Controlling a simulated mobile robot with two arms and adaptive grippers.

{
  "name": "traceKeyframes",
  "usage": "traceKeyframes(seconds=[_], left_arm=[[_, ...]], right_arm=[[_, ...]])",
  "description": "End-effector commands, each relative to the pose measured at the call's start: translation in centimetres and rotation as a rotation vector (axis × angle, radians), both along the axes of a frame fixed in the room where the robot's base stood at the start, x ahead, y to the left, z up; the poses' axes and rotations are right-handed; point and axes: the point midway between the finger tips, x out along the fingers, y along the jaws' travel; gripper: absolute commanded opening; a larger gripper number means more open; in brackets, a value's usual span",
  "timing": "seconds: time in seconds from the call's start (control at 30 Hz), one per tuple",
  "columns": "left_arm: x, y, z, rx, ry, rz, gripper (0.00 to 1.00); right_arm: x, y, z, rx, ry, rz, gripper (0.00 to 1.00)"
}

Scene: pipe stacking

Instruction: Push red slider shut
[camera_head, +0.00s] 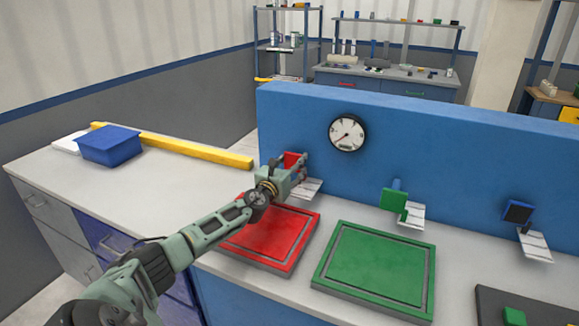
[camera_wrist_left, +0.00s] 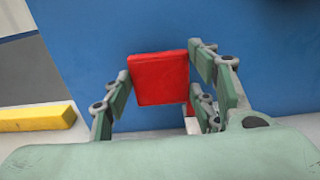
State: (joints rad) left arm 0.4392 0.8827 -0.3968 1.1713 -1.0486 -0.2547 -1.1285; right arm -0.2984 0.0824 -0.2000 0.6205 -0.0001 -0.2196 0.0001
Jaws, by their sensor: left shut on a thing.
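The red slider (camera_head: 291,160) is a red square plate on the blue upright panel, above a small white striped plate (camera_head: 307,188). My left gripper (camera_head: 297,171) is at it, with its fingers on either side of the red plate. In the left wrist view the red slider (camera_wrist_left: 159,78) sits between the fingers of my left gripper (camera_wrist_left: 163,85), which is shut on it. The part of the slider behind the red plate is hidden. My right gripper is not in view.
A blue panel (camera_head: 430,150) carries a round gauge (camera_head: 347,133), a green slider (camera_head: 394,199) and a dark blue slider (camera_head: 518,212). A red tray (camera_head: 268,240) and a green tray (camera_head: 375,268) lie in front. A yellow bar (camera_head: 195,150) and a blue box (camera_head: 108,147) lie left.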

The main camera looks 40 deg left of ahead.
Motion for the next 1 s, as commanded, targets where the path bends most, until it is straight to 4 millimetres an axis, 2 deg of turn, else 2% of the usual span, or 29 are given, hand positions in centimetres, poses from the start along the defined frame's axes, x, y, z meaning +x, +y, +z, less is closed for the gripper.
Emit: traceKeyframes(seconds=[0.03,0.07,0.23,0.67,0.87,1.0], left_arm=[[0.0,0.2,0.4,0.003,-0.005,0.003,0.06],[0.0,0.2,0.4,0.003,-0.005,0.003,0.55],[0.0,0.2,0.4,0.002,-0.005,0.002,0.7],[-0.4,0.0,0.2,0.003,-0.003,0.0,0.72],[-2.9,-0.8,0.1,0.006,0.001,-0.002,0.72],[-5.4,-1.6,0.1,0.005,0.001,-0.001,0.72]], right_arm=[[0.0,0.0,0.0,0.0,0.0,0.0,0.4],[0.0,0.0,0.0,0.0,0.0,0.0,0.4],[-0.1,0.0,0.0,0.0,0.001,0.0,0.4],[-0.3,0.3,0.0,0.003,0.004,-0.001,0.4],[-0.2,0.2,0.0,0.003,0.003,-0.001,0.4],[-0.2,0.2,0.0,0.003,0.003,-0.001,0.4]])
